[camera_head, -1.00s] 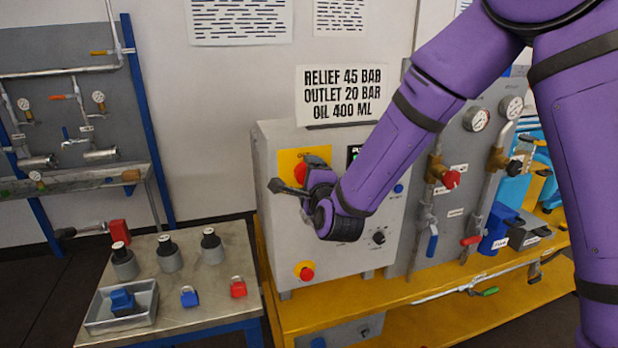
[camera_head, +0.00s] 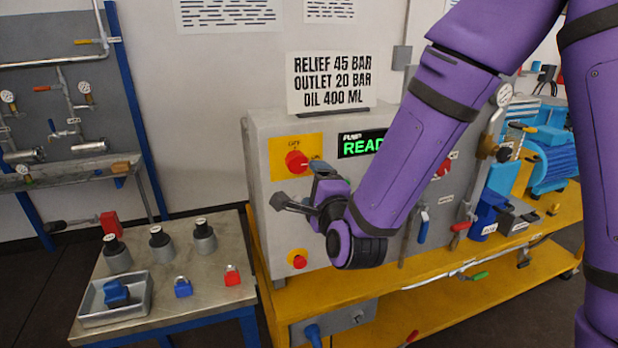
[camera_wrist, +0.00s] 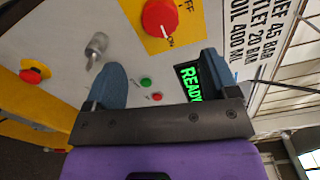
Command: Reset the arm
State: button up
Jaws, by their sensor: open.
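My purple arm reaches in from the upper right of the head view, and my gripper (camera_head: 300,188) is in front of the grey control box (camera_head: 262,215). Its two dark fingers are spread apart with nothing between them. In the wrist view the open gripper (camera_wrist: 160,88) faces the box panel. The red rotary knob (camera_head: 296,161) on its yellow plate is just above the gripper and apart from it. The knob also shows in the wrist view (camera_wrist: 159,17), with its mark towards ON. The green display (camera_head: 362,144) reads READY in the wrist view; my arm partly hides it in the head view.
A red stop button (camera_head: 298,260) is low on the box. The yellow bench (camera_head: 420,290) carries valves and a blue pump (camera_head: 560,160). A small table (camera_head: 215,290) at left holds several grey vessels, a tray (camera_head: 100,312), a blue padlock (camera_head: 183,288) and a red padlock (camera_head: 232,276).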

jog(key=shift+s+d, duration=0.15)
jog(key=shift+s, duration=0.2)
jog(key=shift+r, duration=0.1)
jog(key=s+d+r+n+g+h, duration=0.2)
jog(key=s+d+r+n+g, duration=0.2)
jog(key=d+r+n+g, duration=0.5)
jog(key=s+d+r+n+g+h, duration=0.1)
jog(key=s+d+n, duration=0.3)
jog(key=s+d, duration=0.4)
jog(key=s+d+r+n+g+h, duration=0.2)
jog(key=s+d+n, duration=0.2)
jog(key=s+d, duration=0.4)
jog(key=s, duration=0.4)
jog(key=shift+s+d+r, duration=0.25)
jog(key=shift+d+r, duration=0.1)
jog(key=shift+d, duration=0.05)
